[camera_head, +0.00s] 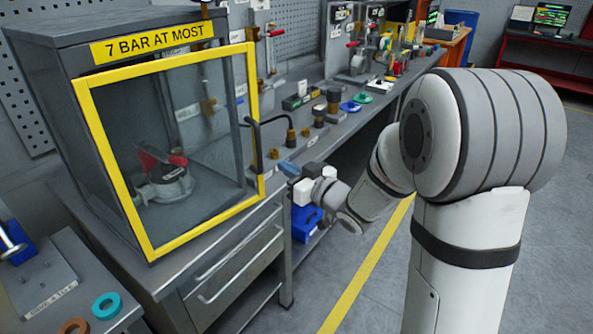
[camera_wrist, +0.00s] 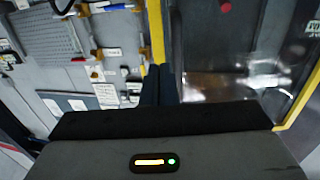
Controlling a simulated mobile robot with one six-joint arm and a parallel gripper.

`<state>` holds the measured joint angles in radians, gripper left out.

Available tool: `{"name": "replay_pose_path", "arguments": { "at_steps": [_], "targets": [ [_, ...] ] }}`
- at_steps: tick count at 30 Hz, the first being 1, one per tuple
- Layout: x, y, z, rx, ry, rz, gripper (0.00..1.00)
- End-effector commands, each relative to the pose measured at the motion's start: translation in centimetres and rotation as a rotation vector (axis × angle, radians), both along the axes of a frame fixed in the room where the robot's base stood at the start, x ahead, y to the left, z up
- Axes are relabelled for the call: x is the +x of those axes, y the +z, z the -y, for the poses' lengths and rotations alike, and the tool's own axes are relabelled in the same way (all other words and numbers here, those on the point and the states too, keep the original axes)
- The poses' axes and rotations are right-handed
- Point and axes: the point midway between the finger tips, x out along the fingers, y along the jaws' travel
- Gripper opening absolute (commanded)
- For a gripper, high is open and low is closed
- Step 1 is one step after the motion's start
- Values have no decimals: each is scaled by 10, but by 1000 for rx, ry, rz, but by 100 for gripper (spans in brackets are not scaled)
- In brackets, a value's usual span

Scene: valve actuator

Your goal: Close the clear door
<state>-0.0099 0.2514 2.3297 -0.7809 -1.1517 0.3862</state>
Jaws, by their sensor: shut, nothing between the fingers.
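The clear door (camera_head: 180,150) has a yellow frame and covers the front of a grey cabinet (camera_head: 45,85). Its right edge seems to stand slightly off the cabinet; the exact gap is hard to tell. A black handle (camera_head: 256,150) is on that right edge. My gripper (camera_head: 287,170) is shut and empty, just right of the door's lower right edge and handle. In the wrist view my fingertips (camera_wrist: 160,72) are together by the yellow door frame (camera_wrist: 156,30); I cannot tell whether they touch. A red-handled valve (camera_head: 163,178) sits inside, seen through the door.
A workbench (camera_head: 335,130) with fittings and small parts runs behind and right of the cabinet. A drawer (camera_head: 235,265) is below the door. A side table (camera_head: 45,275) with rings (camera_head: 106,305) stands at lower left. The floor at right is open.

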Motion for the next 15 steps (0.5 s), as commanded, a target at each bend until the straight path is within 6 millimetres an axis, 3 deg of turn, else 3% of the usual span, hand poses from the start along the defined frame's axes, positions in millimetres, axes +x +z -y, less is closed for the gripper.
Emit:
{"name": "replay_pose_path", "arguments": {
  "at_steps": [6,15],
  "targets": [
    [36,2,-33,-2,4,1,0],
    [65,1,-57,-2,3,1,0]
  ]
}}
